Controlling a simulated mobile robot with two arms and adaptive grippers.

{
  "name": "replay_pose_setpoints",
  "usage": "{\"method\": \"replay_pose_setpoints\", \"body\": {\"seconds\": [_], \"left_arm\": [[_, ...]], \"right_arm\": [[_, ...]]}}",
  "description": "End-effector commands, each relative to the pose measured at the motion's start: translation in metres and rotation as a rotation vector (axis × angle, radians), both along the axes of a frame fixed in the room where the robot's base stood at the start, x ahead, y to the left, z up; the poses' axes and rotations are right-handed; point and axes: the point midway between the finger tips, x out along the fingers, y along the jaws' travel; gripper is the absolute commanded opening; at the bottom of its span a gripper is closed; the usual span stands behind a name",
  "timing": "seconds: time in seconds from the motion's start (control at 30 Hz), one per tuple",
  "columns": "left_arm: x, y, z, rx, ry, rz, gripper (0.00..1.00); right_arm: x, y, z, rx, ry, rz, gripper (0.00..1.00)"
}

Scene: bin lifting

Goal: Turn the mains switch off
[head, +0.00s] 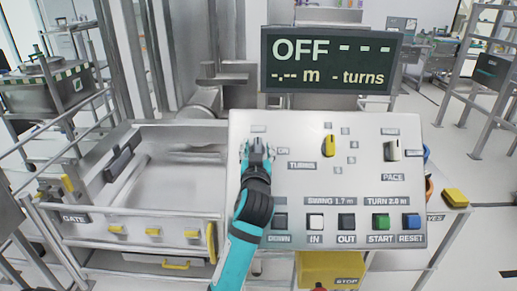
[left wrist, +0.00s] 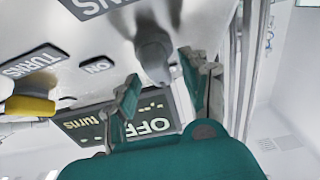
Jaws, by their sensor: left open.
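The mains switch (left wrist: 153,52) is a grey lever on the sloping control panel (head: 380,190). In the left wrist view it stands between and just beyond my left fingertips, with an ON label (left wrist: 97,67) beside it and a partly cut-off label ending in "NS" above. My left gripper (head: 257,148) is open at the panel's upper left and hides most of the switch in the head view. The left wrist view shows its two green-grey fingers (left wrist: 162,85) apart on either side of the lever; contact cannot be told. The display (head: 331,60) reads OFF.
A yellow turns knob (head: 329,146) and a pace lever (head: 391,150) are to the right on the panel. Several push buttons (head: 347,222) line its lower edge. A metal gate frame (head: 150,190) is at left. A yellow stop box (head: 330,270) is below.

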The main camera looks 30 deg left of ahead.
Motion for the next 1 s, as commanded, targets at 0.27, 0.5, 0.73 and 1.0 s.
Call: {"method": "replay_pose_setpoints", "body": {"seconds": [0.27,0.5,0.73,1.0], "left_arm": [[-0.038,-0.026,-0.002,-0.005,0.0,-0.004,0.46],[-0.057,-0.039,-0.001,-0.002,-0.001,-0.004,0.46],[-0.058,-0.04,0.0,0.0,-0.001,-0.003,0.46],[-0.058,-0.039,0.0,-0.001,-0.002,-0.003,0.46]], "right_arm": [[0.001,0.0,0.0,-0.001,0.0,0.0,0.5],[0.001,0.0,0.0,-0.001,-0.001,0.0,0.5],[0.001,0.0,0.0,-0.001,-0.001,0.0,0.5],[0.001,0.0,0.0,-0.001,0.0,0.0,0.5]]}}
